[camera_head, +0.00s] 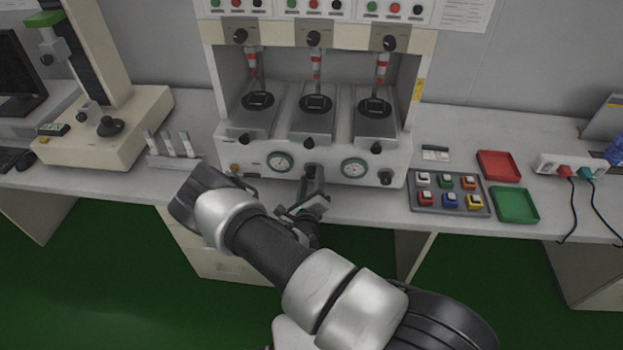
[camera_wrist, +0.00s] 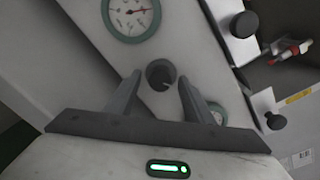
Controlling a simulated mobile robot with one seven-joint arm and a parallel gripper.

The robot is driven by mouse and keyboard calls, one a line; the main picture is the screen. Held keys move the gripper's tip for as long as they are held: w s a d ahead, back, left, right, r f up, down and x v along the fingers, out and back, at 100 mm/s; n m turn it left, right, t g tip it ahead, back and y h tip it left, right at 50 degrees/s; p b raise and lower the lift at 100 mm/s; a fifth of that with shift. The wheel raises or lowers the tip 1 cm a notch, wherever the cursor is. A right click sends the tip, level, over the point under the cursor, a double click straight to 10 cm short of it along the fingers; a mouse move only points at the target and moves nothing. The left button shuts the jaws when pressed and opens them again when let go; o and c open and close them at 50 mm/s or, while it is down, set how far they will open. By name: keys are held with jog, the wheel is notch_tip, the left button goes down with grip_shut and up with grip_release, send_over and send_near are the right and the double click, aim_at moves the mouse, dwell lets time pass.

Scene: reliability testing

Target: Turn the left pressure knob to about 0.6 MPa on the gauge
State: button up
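The left pressure knob (camera_wrist: 160,73) is a dark round knob on the white machine front. In the wrist view it sits between the two fingertips of my gripper (camera_wrist: 159,79). The fingers are apart, with a gap on each side of the knob. In the head view my gripper (camera_head: 314,184) is at the machine front, right of the left gauge (camera_head: 281,161), and largely covers the knob.
The right gauge (camera_head: 353,167) and right pressure knob (camera_head: 385,177) are on the same machine front. Black knobs (camera_head: 244,139) line the panel above. A button tray (camera_head: 449,207), red tray (camera_head: 498,165) and green tray (camera_head: 514,204) lie right. A small rack (camera_head: 175,160) stands left.

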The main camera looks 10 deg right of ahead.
jog(key=v, duration=1.7)
jog(key=shift+s+b, duration=0.2)
jog(key=shift+b, duration=0.1)
jog(key=shift+a+r, duration=0.1)
